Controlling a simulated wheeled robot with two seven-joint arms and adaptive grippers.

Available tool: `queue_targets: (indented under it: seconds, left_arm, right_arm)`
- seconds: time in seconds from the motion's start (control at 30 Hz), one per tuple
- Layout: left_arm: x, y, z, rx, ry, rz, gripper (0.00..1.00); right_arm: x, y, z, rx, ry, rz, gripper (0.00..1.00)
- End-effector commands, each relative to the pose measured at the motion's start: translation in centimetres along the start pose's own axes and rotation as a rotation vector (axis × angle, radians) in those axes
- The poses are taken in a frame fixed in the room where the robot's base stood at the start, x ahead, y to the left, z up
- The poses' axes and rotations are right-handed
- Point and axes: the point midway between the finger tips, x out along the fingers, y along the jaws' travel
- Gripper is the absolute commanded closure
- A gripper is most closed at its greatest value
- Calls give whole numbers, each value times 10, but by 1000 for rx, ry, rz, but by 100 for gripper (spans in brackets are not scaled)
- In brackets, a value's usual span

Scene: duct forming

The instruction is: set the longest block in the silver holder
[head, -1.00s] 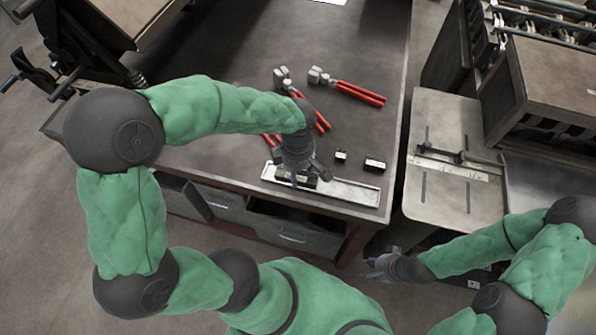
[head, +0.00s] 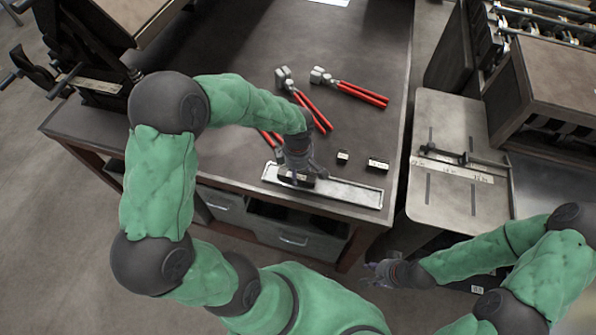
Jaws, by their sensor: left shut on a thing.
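The silver holder (head: 348,194) is a long shallow tray near the front edge of the dark table. My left gripper (head: 297,177) is over its left half, pointing down and shut on a black block (head: 303,182). The block is at the tray, partly hidden by the fingers; I cannot tell whether it rests on the tray floor. A small black block (head: 343,156) and a somewhat longer black block (head: 377,165) lie on the table behind the tray. My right gripper (head: 376,274) is off the table at the lower right, empty, with its fingers apart.
Several red-handled tools lie behind the tray, including one pair (head: 350,88) at the back and another (head: 305,103) close to my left wrist. A grey machine table (head: 455,165) stands to the right. Drawers (head: 285,235) sit under the table's front edge.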

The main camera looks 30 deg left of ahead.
Motion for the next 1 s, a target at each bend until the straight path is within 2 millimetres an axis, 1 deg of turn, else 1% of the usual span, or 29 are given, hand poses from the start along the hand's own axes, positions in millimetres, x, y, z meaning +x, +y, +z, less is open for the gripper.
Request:
queue_targets:
  seconds: [0.17,0.7,0.9,0.93,1.0]
  left_arm:
    - [1,-1,0,1,0,-3,100]
    - [17,-5,1,2,-1,-12,100]
    - [19,-6,1,1,-1,-14,100]
    - [20,-7,1,1,0,-16,41]
    - [20,-7,1,1,-1,-16,26]
  right_arm:
    - [0,0,0,0,0,0,60]
    - [13,5,0,0,0,0,60]
    - [15,5,-1,0,0,0,60]
    - [15,5,-1,0,0,0,60]
    - [15,5,-1,0,0,0,60]
